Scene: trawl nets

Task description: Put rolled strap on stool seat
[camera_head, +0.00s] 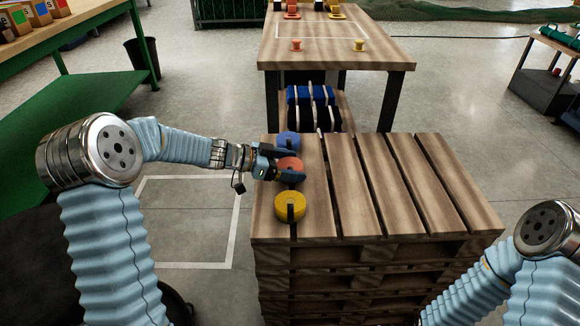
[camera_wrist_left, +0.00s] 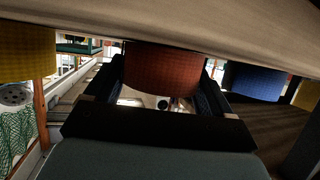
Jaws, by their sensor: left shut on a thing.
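An orange-red rolled strap (camera_head: 289,163) stands in the middle of a row on the wooden slatted pallet stack (camera_head: 365,195). My left gripper (camera_head: 290,164) reaches in from the left and is shut on this roll. In the left wrist view the red roll (camera_wrist_left: 165,68) fills the space between the fingers, with the pallet boards along the top. I cannot tell any gap between the roll and the boards. My right gripper is out of view; only part of that arm shows at the lower right. I cannot make out a stool seat.
A blue roll (camera_head: 287,140) sits just behind the held roll and a yellow roll (camera_head: 290,206) just in front. The right side of the pallet top is clear. A wooden table (camera_head: 335,50) with small spools stands behind. A green bench (camera_head: 75,90) is at left.

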